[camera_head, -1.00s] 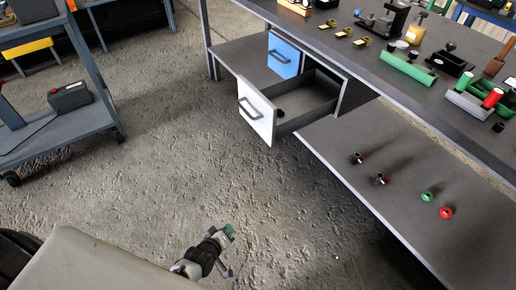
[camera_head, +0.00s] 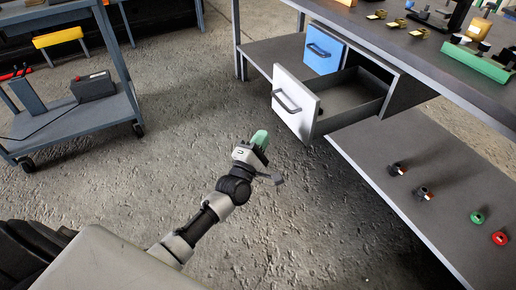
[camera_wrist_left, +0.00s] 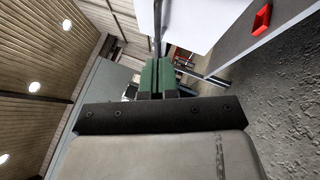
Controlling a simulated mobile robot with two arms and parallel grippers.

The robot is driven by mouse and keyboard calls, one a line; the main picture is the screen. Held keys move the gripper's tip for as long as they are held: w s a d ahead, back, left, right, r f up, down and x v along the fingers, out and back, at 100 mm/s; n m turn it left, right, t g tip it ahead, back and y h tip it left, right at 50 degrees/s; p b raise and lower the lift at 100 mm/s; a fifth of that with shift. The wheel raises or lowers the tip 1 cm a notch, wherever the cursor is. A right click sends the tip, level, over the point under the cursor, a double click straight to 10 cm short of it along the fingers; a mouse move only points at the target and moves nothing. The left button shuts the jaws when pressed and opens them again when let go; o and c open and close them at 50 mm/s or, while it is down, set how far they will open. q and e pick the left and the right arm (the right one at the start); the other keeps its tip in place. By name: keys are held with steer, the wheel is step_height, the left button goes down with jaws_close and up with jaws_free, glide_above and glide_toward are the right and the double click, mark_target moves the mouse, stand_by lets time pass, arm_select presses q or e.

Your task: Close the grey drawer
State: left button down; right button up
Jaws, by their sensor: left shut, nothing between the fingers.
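The grey drawer (camera_head: 296,105) has a pale front with a dark bar handle (camera_head: 286,101) and is pulled open under the workbench. Its inside is visible, with a small dark item near the front. My left gripper (camera_head: 260,138) is in front of the drawer, to its lower left in the head view, apart from it. In the left wrist view its green fingers (camera_wrist_left: 166,78) are together with nothing between them. A white surface lies beyond the fingers at the top of that view; I cannot tell for sure whether it is the drawer front. My right gripper is not in view.
A blue drawer (camera_head: 325,50) beside the grey one is shut. The workbench's lower shelf (camera_head: 400,215) holds several small fittings. A grey cart (camera_head: 75,125) with a dark box (camera_head: 92,86) stands at the left. The floor between cart and bench is clear.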

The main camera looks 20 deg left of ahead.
arm_select(q)
steer(key=w+d+r, duration=0.3)
steer(key=w, duration=0.3)
steer(key=shift+w, duration=0.35)
steer(key=shift+d, duration=0.1)
